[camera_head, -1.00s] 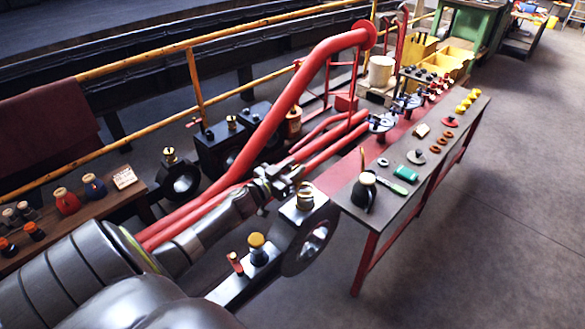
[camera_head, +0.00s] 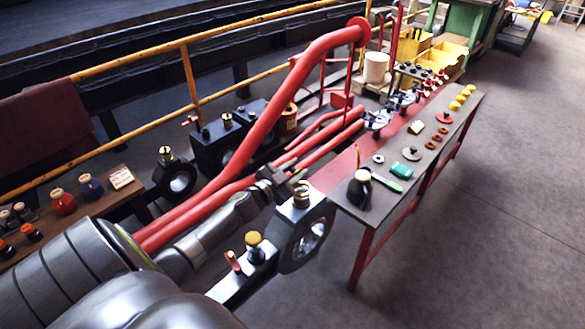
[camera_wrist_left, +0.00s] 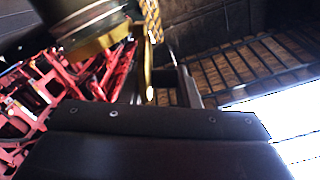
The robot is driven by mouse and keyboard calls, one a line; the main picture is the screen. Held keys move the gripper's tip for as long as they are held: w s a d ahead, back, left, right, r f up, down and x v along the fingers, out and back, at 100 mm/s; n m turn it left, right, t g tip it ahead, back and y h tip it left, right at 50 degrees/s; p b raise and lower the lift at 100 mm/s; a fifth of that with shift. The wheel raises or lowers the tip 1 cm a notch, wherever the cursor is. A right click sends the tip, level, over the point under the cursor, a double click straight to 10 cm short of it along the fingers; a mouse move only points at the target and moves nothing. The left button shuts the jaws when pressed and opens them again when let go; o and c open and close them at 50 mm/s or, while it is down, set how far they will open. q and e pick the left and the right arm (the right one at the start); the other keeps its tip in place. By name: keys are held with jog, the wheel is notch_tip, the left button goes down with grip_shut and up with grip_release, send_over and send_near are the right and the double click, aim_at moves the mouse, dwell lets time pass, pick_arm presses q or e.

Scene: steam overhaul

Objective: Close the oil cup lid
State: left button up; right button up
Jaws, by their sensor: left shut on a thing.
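A brass oil cup (camera_head: 302,199) stands upright on the dark ring-ended rod (camera_head: 309,233) at the middle of the head view. My left gripper (camera_head: 289,184) reaches in from the lower left, with its jaws at the upper left side of this cup. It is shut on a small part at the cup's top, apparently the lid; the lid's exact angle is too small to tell. In the left wrist view, a dark cylinder with a brass rim (camera_wrist_left: 95,45) fills the upper left, close to the camera. My right gripper is out of view.
Another oil cup with a yellow top (camera_head: 254,242) stands on the rod nearer me. A workbench (camera_head: 383,210) with an oil can (camera_head: 360,192) and small parts is to the right. Red pipes (camera_head: 262,128) run behind the gripper. Open floor lies at right.

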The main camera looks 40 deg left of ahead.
pick_arm(q)
jog(key=shift+d+m, duration=0.3)
jog(key=shift+m, duration=0.3)
jog(key=shift+d, duration=0.1)
dwell(0.4)
jog(key=o, duration=0.8)
jog(key=shift+s+f, duration=0.1)
jog(key=shift+s, duration=0.05)
